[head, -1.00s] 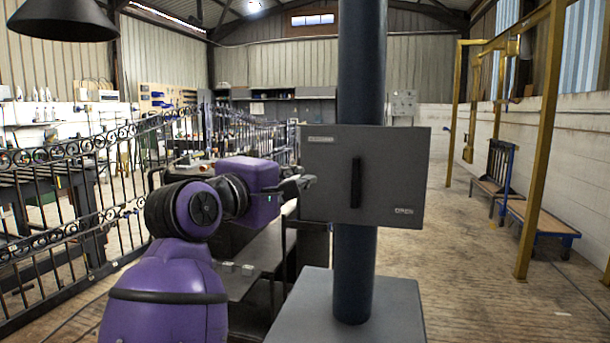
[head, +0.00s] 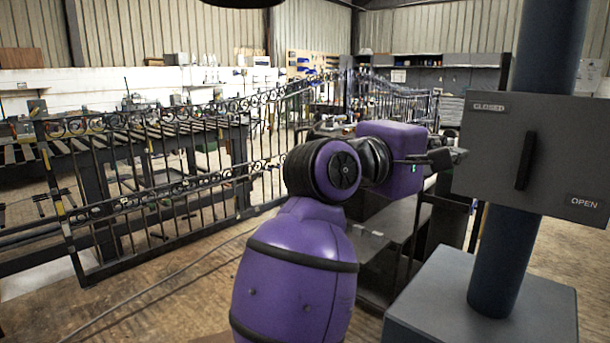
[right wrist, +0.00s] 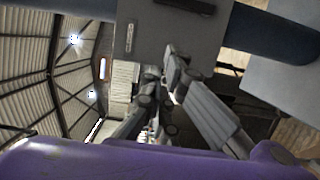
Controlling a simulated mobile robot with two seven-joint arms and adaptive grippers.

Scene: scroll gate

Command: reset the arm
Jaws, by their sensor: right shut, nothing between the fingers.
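My right arm is purple and raised in the middle of the head view. Its gripper (head: 448,158) points right and its tips are close to the left edge of a grey control box (head: 488,165). In the right wrist view the fingers (right wrist: 168,80) are shut and empty, with the box (right wrist: 178,35) just beyond them. I cannot tell whether they touch it. The box has a black handle, a CLOSED label at upper left and an OPEN label at lower right. My left gripper is out of view.
The box is on a dark blue post (head: 505,250) with a grey base (head: 480,305). A black scroll gate (head: 190,170) stretches across the left and back. A dark bench (head: 385,250) stands behind my arm. The wooden floor at lower left is mostly clear, with a cable on it.

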